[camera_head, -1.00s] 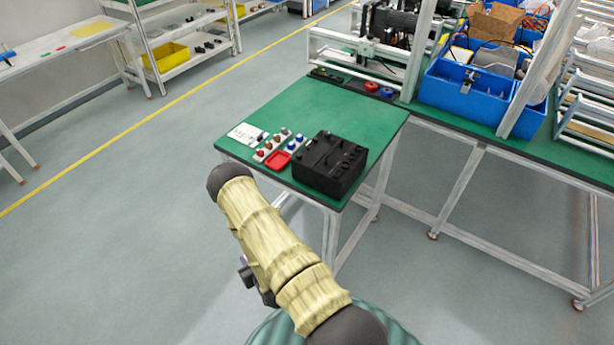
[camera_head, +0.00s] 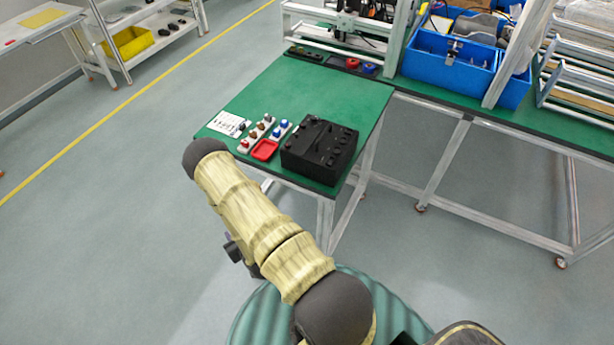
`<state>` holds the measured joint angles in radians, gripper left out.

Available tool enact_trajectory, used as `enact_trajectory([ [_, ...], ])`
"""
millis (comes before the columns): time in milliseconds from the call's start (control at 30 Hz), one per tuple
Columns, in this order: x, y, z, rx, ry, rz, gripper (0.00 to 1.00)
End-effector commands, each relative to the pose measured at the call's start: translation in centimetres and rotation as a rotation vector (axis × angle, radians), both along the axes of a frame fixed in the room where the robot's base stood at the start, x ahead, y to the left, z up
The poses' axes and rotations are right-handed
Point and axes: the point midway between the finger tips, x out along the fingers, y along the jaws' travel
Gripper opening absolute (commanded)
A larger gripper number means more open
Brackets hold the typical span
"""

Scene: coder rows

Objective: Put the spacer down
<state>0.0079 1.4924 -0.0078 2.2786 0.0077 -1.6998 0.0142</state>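I cannot pick out a spacer for certain. My arm's pale yellow sleeve crosses the lower middle and ends at a dark joint left of the green table (camera_head: 300,95). A small dark part (camera_head: 235,249) juts out from under the sleeve, apart from the table; it may belong to my gripper, but its fingers and anything in them are hidden. On the table's near end are a red tray (camera_head: 264,150), white strips bearing small red, brown and blue pieces (camera_head: 279,130), a white card (camera_head: 228,124) and a black box (camera_head: 319,152).
Blue bins (camera_head: 450,64) and a metal frame stand on the green bench at the back right. A white shelf with a yellow bin (camera_head: 128,42) stands at the back left. The table's middle is bare green. Grey floor lies open to the left.

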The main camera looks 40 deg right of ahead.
Motion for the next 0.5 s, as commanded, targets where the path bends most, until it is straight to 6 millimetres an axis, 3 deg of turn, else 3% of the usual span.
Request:
enact_trajectory([
  [167,2.4,-4.6,3.8,-0.002,-0.009,-0.124,0.04],
  [333,4.3,-11.2,9.4,-0.001,-0.012,-0.335,0.04],
  [500,4.5,-17.6,15.6,0.002,-0.011,-0.573,0.04],
])
